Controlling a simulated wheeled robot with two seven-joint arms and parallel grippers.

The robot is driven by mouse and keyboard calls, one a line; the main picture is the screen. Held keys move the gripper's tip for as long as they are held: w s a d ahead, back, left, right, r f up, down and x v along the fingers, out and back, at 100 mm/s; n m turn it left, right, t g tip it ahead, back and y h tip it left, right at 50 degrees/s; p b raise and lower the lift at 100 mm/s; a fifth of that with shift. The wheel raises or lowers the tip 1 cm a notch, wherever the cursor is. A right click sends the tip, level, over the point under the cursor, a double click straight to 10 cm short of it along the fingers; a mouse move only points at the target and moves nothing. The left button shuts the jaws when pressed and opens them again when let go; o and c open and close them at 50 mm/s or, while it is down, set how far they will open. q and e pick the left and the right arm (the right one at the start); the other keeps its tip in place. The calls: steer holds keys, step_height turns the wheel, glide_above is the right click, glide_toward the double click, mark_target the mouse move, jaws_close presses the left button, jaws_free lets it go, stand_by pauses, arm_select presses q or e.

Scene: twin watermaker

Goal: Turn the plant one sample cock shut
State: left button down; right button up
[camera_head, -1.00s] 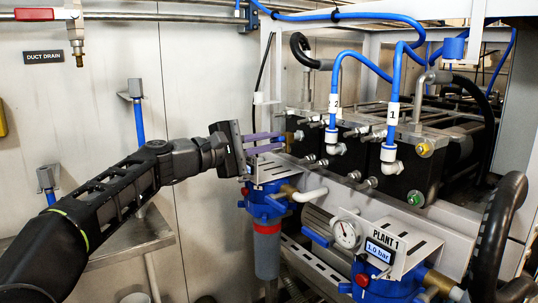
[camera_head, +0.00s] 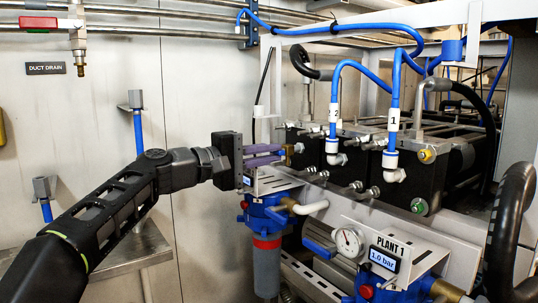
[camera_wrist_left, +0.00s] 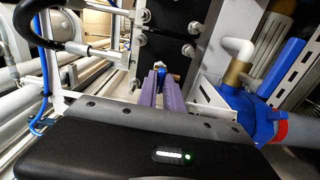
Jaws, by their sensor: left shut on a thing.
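My left gripper (camera_head: 288,154) reaches in from the left with its purple fingers pointing right. Its fingertips are closed on a small cock (camera_head: 298,148) with a brass-coloured part, in front of the black blocks. In the left wrist view the fingers (camera_wrist_left: 160,76) end at a small blue and metal piece (camera_wrist_left: 159,67), most of it hidden between the tips. No label on this cock is readable, so I cannot tell which plant it belongs to or how far it is turned. My right gripper is not in view.
A blue filter housing (camera_head: 266,212) stands just below the fingers. The PLANT 1 panel (camera_head: 388,240) with a gauge (camera_head: 348,242) and a 1.0 bar display (camera_head: 384,259) is lower right. Blue hoses tagged 1 (camera_head: 394,120) and 2 (camera_head: 333,112) hang to the right.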

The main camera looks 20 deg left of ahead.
arm_select(q)
steer(key=c, duration=1.5)
jaws_free()
steer(key=shift+f, duration=0.1)
